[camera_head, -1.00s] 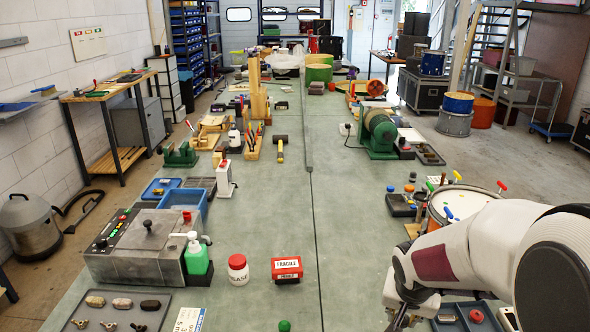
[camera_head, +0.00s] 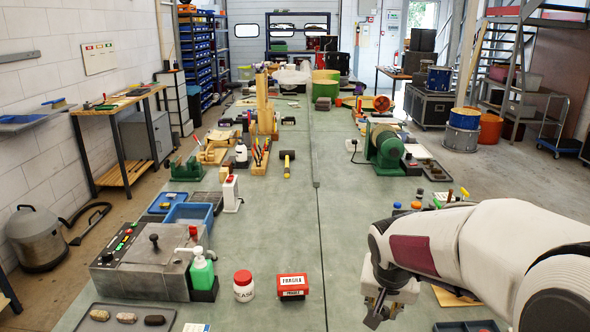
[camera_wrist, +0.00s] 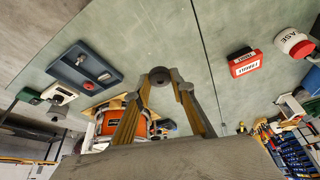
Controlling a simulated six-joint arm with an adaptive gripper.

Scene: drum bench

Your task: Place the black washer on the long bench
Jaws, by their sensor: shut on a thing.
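The black washer (camera_wrist: 159,76) is a small dark ring, pinched between the fingertips of my gripper (camera_wrist: 160,84) in the wrist view. In the head view my gripper (camera_head: 376,312) points downward at the lower right, and the washer cannot be made out there. The long bench (camera_head: 265,215) is a grey-green top with a dark seam running along it. It also fills much of the wrist view (camera_wrist: 150,30). Bare bench surface shows behind the washer; the gap between them is hard to judge.
A red FRAGILE box (camera_head: 292,286) and a white GREASE jar (camera_head: 244,287) with a red lid stand left of my gripper. A dark blue tray (camera_wrist: 63,73) holding small parts and an orange drum (camera_wrist: 138,124) are nearby. The bench around the seam is mostly clear.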

